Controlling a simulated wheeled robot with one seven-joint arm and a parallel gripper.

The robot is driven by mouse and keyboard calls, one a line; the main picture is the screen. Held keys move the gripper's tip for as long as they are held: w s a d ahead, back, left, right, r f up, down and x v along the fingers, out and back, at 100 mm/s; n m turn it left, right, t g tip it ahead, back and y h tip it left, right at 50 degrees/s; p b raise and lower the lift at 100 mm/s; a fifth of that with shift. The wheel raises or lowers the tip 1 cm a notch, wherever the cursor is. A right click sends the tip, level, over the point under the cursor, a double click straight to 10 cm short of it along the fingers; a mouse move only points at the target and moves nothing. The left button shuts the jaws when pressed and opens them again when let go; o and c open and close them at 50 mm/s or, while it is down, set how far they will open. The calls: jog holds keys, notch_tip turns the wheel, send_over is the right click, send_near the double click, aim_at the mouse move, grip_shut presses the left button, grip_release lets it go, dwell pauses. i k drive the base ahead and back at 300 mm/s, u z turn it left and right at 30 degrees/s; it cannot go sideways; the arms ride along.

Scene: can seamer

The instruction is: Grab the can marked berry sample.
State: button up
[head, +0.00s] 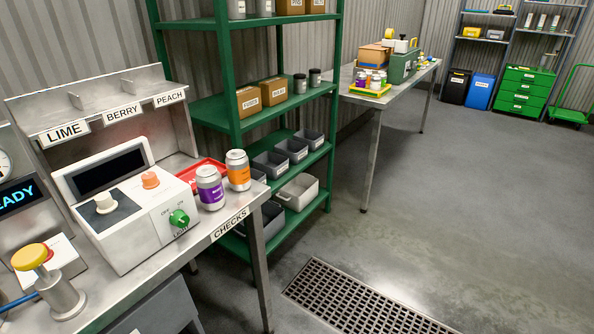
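Two silver cans stand upright on the near steel bench by its CHECKS label. One has a purple label (210,190) and is nearer the white machine. The other has an orange label (238,172) and stands just to its right and slightly farther back. The print on both cans is too small to read surely. My gripper is not in view.
A white machine (130,205) with a green knob stands left of the cans. A red tray (203,171) lies behind them. A BERRY label (122,112) marks the bench's raised shelf. Green shelving (240,120) stands behind. The floor (440,200) at right is clear, with a drain grate (355,302).

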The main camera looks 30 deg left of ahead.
aim_at(208, 179)
jog(key=z, duration=0.45)
jog(key=i, duration=3.15)
jog(key=u, duration=4.2)
